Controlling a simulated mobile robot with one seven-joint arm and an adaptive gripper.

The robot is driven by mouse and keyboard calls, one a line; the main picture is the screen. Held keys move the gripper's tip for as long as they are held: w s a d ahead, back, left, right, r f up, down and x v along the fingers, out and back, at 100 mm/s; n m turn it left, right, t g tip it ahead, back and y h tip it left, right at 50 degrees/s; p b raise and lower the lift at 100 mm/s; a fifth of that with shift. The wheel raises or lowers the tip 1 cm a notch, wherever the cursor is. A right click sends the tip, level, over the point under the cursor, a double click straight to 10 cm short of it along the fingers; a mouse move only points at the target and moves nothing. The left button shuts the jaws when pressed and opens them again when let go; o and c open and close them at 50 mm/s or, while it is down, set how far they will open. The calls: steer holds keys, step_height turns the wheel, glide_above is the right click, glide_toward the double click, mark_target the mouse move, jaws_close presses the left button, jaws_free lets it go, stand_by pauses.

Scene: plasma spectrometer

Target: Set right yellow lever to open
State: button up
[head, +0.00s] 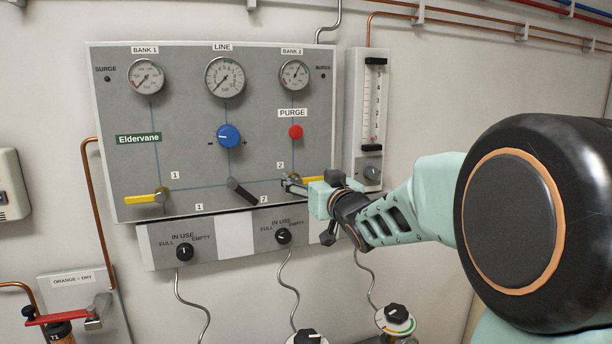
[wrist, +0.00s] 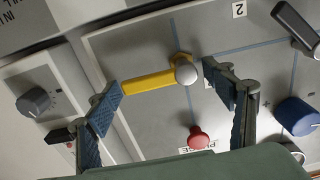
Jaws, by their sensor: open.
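The right yellow lever (head: 313,179) is at the lower right of the grey gas panel, beside the label 2. It lies about horizontal, its handle pointing right from its pivot, and is partly hidden by my gripper (head: 295,186). In the wrist view, turned about upside down, the yellow lever (wrist: 150,83) and its round metal pivot cap (wrist: 186,74) show between the two fingers of my gripper (wrist: 162,80). The fingers are spread wide, one beyond the handle's end and one past the pivot. I cannot tell their depth from the panel. No grip on the lever shows.
A red purge button (head: 295,132), a blue knob (head: 228,136) and a black lever (head: 242,192) are on the panel near my gripper. A left yellow lever (head: 142,199) lies horizontal. A flowmeter (head: 372,115) stands to the right; a knob strip (head: 217,237) runs below.

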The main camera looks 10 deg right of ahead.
mark_target(290, 164)
steer(key=shift+s, duration=0.1)
steer(key=c, duration=1.7)
steer(key=shift+o, duration=0.2)
steer(key=shift+n+b, duration=0.3)
steer(key=shift+b, duration=0.1)
steer(key=n+b, duration=0.3)
steer(key=shift+a+r+n, duration=0.2)
steer(key=shift+r+n, duration=0.1)
steer(key=shift+r, duration=0.1)
steer(key=n+b, duration=0.2)
steer(key=n, duration=0.1)
steer(key=a+r+n+b, duration=0.1)
steer(key=shift+s+b, duration=0.15)
steer(key=shift+b, duration=0.15)
steer(key=n+b, duration=0.2)
steer(key=n, duration=0.1)
steer(key=a+n+b, duration=0.1)
steer(key=n, duration=0.1)
steer(key=shift+s+r, duration=0.1)
steer(key=shift+r, duration=0.2)
steer(key=n+b, duration=0.1)
steer(key=n, duration=0.1)
steer(key=a+n+b, duration=0.1)
steer(key=n, duration=0.1)
steer(key=shift+s+a+r+n, duration=0.1)
steer(key=shift+s+r+n, duration=0.05)
steer(key=shift+n, duration=0.25)
